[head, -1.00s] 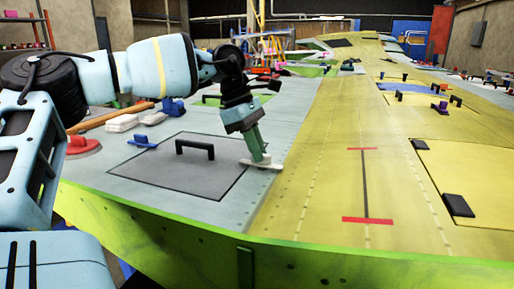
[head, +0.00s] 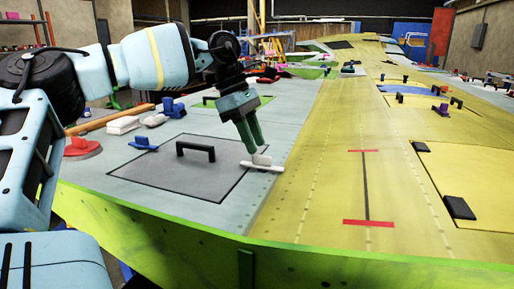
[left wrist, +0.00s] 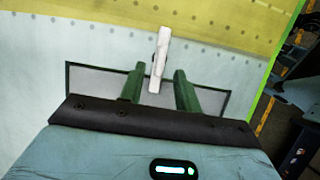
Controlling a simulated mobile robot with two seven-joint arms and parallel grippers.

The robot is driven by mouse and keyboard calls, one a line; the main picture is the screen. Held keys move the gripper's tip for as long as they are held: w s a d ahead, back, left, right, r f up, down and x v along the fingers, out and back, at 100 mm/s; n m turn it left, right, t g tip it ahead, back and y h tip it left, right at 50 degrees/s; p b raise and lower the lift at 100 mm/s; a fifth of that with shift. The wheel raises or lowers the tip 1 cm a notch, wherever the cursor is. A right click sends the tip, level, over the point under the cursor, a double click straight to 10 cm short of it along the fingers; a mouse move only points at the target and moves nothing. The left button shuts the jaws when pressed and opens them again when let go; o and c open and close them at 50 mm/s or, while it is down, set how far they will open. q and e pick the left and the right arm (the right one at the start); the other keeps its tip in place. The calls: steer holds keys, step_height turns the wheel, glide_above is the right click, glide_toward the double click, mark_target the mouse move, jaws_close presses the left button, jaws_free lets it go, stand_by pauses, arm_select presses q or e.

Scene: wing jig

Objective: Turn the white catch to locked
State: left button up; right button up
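The white catch (head: 262,166) sits at the right edge of the grey panel (head: 190,180), its bar lying across the panel's edge line. In the left wrist view the white catch (left wrist: 160,60) shows as a narrow bar beyond the fingertips, in line with the gap between them. My left gripper (head: 258,150) points down just above the catch, with its two green fingers apart. In the left wrist view the gripper (left wrist: 158,78) is open with nothing clamped. I cannot tell whether a finger touches the catch. My right gripper is out of view.
A black handle (head: 195,151) stands on the panel, and a blue catch (head: 143,144) is at its left edge. A red disc-based piece (head: 82,147) and white blocks (head: 123,125) lie further left. The yellow wing skin (head: 330,190) to the right is mostly clear.

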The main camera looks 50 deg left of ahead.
mark_target(246, 162)
arm_select(q)
steer(key=shift+v, duration=2.5)
